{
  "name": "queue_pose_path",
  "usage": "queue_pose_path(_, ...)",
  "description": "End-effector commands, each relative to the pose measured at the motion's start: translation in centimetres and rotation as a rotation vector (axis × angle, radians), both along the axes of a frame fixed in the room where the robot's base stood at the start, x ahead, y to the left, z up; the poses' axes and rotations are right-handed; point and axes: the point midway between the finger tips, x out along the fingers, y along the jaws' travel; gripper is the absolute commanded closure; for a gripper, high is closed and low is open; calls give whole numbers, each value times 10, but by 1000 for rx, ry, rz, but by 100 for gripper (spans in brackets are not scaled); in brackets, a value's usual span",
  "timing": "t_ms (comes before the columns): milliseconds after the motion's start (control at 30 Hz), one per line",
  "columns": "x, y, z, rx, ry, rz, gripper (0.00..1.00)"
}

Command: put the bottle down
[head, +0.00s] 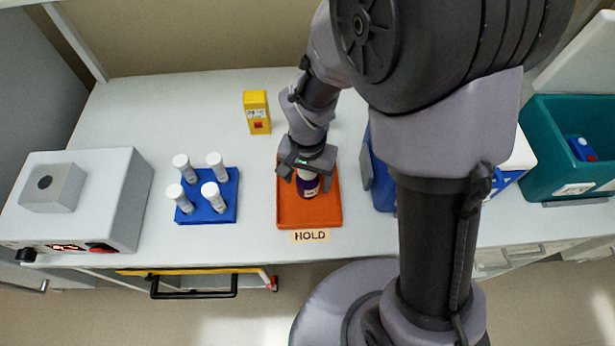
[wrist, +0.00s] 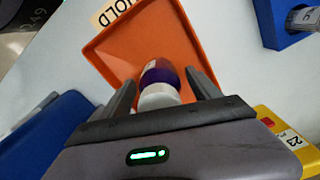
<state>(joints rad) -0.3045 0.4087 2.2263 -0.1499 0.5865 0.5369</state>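A dark purple bottle with a white cap and a pale label (head: 307,184) is at the orange tray marked HOLD (head: 290,214). In the wrist view the bottle (wrist: 161,76) shows cap towards me, with the orange tray (wrist: 125,45) behind it. It seems to stand on the tray floor, but its base is hard to see. My gripper (head: 305,178) is above the tray with one finger on each side of the bottle. In the wrist view my gripper (wrist: 160,85) is open, with gaps between the fingers and the bottle.
Left of the tray is a blue rack (head: 228,186) with several white-capped vials, then a grey box-shaped device (head: 120,190). A yellow box (head: 257,112) stands behind. A blue container (head: 380,180) and a teal bin (head: 545,140) are to the right.

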Motion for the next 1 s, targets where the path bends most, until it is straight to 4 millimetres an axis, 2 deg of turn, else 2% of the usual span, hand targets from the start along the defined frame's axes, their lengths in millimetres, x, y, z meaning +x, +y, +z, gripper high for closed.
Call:
queue_pose_path(167, 0, 0, 1, 0, 0, 0, 28)
queue_pose_path(233, 0, 0, 9, 1, -1, 0, 28)
queue_pose_path(500, 1, 0, 85, 1, -5, 1, 28)
queue_pose_path(600, 1, 0, 107, 1, -4, -1, 28)
queue_pose_path(767, 0, -1, 127, 4, -8, -1, 28)
queue_pose_path(867, -8, -14, 161, 42, -71, -12, 28)
queue_pose_path(1000, -47, -44, 229, 121, -247, -22, 28)
